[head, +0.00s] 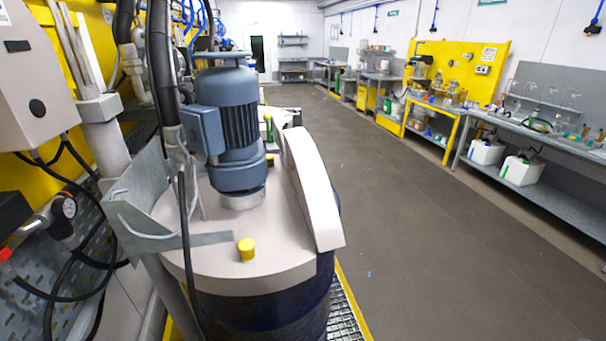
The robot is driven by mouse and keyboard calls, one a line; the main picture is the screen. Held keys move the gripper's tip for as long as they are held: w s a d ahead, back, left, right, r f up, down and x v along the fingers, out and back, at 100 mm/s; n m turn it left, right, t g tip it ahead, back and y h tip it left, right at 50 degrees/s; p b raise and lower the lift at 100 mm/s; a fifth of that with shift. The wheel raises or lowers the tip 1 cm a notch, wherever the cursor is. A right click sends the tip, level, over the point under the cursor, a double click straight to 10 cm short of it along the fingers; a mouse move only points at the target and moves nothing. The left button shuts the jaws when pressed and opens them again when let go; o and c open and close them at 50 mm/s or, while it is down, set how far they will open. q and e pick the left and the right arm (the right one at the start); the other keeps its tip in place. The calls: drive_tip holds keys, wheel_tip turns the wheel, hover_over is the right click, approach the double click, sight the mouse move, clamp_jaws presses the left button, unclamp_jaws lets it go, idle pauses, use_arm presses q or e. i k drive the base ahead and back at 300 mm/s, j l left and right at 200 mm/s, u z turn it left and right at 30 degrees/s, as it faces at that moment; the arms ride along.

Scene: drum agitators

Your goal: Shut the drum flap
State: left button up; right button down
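The dark blue drum (265,318) stands at the centre front under a round, light grey lid (215,265). The drum flap (312,190) is a pale, curved piece at the right side of the lid. It stands up above the lid's surface and looks open, but its exact angle is hard to tell. The opening beside it is hidden from this view. Neither of my grippers is in view, and nothing is seen touching the flap.
A blue-grey agitator motor (228,125) stands on the lid, with a yellow cap (246,249) in front. Hoses and a grey bracket (135,215) crowd the left. Grating (343,315) edges the drum's right side. The floor (430,230) beyond is clear, up to benches (555,190).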

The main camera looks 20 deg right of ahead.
sight(303, 163)
drive_tip(key=k+j+z, duration=0.1)
drive_tip(key=z, duration=0.25)
drive_tip(key=k+j+z, duration=0.1)
drive_tip(key=z, duration=0.25)
drive_tip(key=k+z, duration=0.15)
drive_tip(key=z, duration=0.15)
